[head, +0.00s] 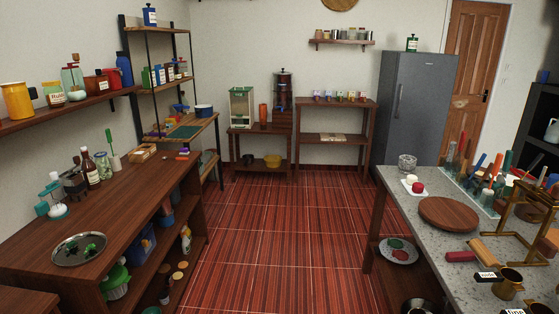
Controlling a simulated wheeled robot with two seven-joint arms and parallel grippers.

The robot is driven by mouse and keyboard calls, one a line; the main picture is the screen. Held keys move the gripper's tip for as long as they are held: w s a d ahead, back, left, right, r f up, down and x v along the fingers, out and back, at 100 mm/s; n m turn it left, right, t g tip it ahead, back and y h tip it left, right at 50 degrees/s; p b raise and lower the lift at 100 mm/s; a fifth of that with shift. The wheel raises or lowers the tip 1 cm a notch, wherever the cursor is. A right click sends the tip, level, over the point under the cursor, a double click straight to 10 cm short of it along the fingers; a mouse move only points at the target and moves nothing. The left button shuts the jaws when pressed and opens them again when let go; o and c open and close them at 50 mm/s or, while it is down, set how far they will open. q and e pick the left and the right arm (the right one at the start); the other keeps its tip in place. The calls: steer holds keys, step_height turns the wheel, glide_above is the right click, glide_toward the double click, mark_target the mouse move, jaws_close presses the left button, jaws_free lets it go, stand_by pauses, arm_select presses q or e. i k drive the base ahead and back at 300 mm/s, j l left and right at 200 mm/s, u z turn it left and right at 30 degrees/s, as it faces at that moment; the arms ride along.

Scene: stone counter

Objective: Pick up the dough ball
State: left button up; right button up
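The stone counter (412,208) stands at the right. Near its far left corner is a small white dish (405,191). A small pale ball (412,180) sits on the dish, next to a small red round item (418,188). The pale ball looks like the dough ball, but it is too small in the picture to be certain. Neither of my grippers is in view, and nothing is seen touching the ball.
A glass bowl (407,162) stands behind the dish, and a round wooden board (448,213) lies in front of it. A wooden bench (120,215) is at the left. The red floor (285,235) between is clear.

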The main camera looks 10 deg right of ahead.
mark_target(412, 180)
steer(key=i+l+z, duration=0.1)
steer(key=i+z, duration=0.25)
steer(key=i, duration=1.5)
steer(key=i+u, duration=0.3)
steer(key=i, duration=1.55)
steer(key=z, duration=0.45)
steer(key=i+z, duration=0.1)
steer(key=z, duration=0.35)
steer(key=j+z, duration=0.1)
steer(key=z, duration=0.35)
steer(key=i+j+z, duration=0.1)
steer(key=z, duration=0.35)
